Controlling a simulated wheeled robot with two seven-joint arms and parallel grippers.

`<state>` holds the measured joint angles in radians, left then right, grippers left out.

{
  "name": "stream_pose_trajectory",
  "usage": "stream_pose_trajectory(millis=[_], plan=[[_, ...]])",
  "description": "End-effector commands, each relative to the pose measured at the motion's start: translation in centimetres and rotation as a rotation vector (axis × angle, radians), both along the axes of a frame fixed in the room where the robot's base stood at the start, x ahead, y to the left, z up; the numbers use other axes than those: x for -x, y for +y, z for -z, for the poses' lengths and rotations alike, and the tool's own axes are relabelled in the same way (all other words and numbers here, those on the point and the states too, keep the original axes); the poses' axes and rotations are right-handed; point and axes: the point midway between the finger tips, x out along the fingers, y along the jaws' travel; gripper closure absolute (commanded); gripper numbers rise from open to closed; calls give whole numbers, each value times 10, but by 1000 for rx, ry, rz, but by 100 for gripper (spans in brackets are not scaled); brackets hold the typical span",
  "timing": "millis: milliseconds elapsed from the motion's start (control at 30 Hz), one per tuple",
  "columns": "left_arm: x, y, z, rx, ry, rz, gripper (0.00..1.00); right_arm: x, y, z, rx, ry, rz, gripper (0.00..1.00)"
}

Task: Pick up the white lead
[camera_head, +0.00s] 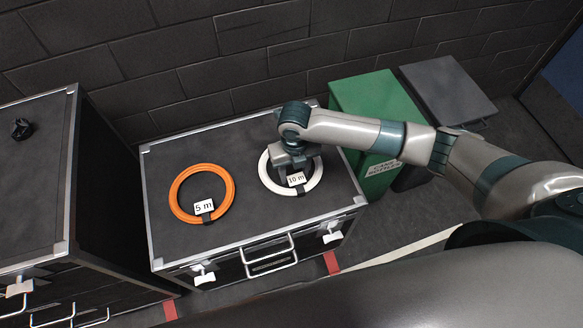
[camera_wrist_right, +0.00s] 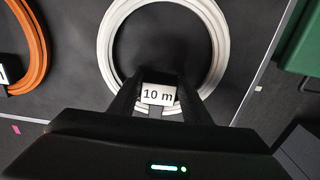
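The white lead (camera_head: 317,175) is a coiled ring lying on the dark top of a metal-edged case (camera_head: 240,150), with a "10 m" tag (camera_head: 296,179) on its near side. In the right wrist view the white lead (camera_wrist_right: 216,50) lies ahead. The right gripper's fingers (camera_wrist_right: 157,88) stand apart on either side of the tag; whether they touch the lead is unclear. My left gripper is out of view.
An orange ring (camera_head: 176,198) tagged "5 m" lies left of the white one on the same case. A taller dark case (camera_head: 30,190) with a small black knob (camera_head: 21,129) stands at the left. A green box (camera_head: 372,98) and a grey box (camera_head: 447,88) stand at right.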

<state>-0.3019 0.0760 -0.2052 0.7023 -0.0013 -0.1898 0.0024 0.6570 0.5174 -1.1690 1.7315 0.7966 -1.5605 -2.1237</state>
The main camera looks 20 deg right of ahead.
Motion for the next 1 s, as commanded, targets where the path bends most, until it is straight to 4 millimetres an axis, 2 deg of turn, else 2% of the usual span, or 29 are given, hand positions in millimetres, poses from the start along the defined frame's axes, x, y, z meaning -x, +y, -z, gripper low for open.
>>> stream_pose_trajectory(millis=[33,100,467,633,867,1000], plan=[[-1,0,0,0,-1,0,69,0,0,0,1,0,0,85],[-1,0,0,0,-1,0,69,0,0,0,1,0,0,100],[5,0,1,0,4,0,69,-2,0,-4,-1,-3,0,100],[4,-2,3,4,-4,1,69,-2,0,-13,-1,-5,0,100],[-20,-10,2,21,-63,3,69,-2,0,-44,-2,-6,-1,100],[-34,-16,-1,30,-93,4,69,19,-9,-53,0,-3,-2,100]])
